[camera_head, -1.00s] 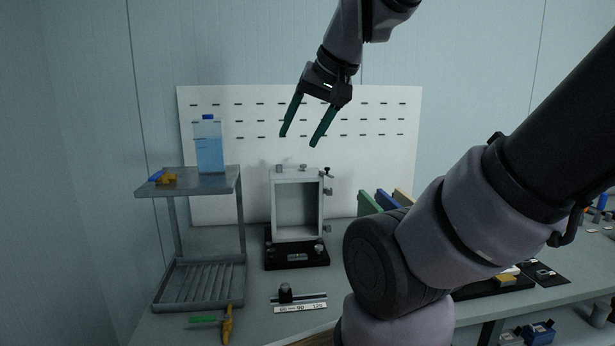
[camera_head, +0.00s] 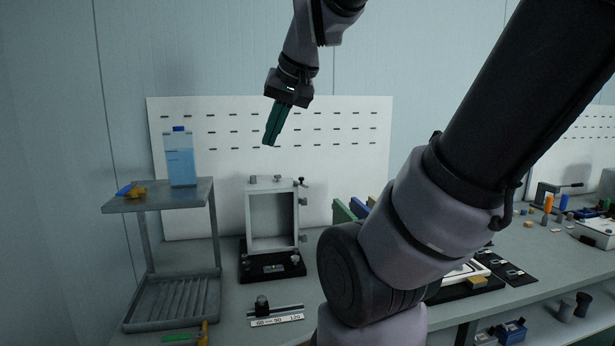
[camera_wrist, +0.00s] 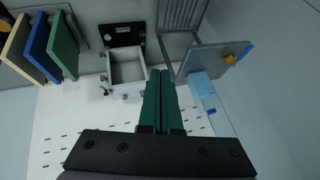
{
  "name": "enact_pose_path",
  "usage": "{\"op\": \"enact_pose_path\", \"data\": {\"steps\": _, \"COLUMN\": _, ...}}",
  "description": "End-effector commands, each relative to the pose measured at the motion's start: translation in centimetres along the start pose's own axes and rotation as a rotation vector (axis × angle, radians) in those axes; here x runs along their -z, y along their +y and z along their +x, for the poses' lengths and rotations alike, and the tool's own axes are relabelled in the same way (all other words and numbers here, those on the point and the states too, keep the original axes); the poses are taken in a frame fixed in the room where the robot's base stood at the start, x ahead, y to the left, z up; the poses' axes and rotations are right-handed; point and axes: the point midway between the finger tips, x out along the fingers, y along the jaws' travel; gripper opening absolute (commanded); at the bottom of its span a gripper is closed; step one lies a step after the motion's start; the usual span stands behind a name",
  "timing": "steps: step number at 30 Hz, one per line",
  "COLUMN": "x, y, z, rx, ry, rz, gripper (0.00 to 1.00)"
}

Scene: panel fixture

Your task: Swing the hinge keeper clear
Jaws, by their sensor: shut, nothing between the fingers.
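The panel fixture is a light grey upright frame (camera_head: 249,222) on a black base (camera_head: 268,274) on the bench. Small knobs and clips sit along its top edge (camera_head: 280,180) and right side (camera_head: 303,215). I cannot tell for certain which of these is the hinge keeper. My gripper (camera_head: 270,145) is shut and empty, its green fingers pointing down above the frame, apart from it. In the wrist view the closed fingers (camera_wrist: 161,72) reach toward the frame (camera_wrist: 112,68), which appears just left of their tips.
A grey two-tier rack (camera_head: 210,195) with a blue bottle (camera_head: 180,160) stands left of the fixture. A white pegboard (camera_head: 350,160) is behind. Coloured panels (camera_wrist: 38,45) stand to the fixture's right in the head view. A small slide gauge (camera_head: 277,321) lies in front.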

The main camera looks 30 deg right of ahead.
Motion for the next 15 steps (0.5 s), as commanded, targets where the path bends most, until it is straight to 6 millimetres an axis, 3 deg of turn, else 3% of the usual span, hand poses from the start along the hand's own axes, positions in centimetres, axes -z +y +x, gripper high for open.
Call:
{"op": "enact_pose_path", "data": {"steps": 8, "x": 8.8, "y": 1.1, "z": 3.4, "rx": -0.086, "ry": -0.096, "rz": -0.088, "gripper": 0.0}}
{"op": "enact_pose_path", "data": {"steps": 15, "x": 16.1, "y": 4.3, "z": 7.5, "rx": -0.084, "ry": -0.186, "rz": -0.153, "gripper": 0.0}}
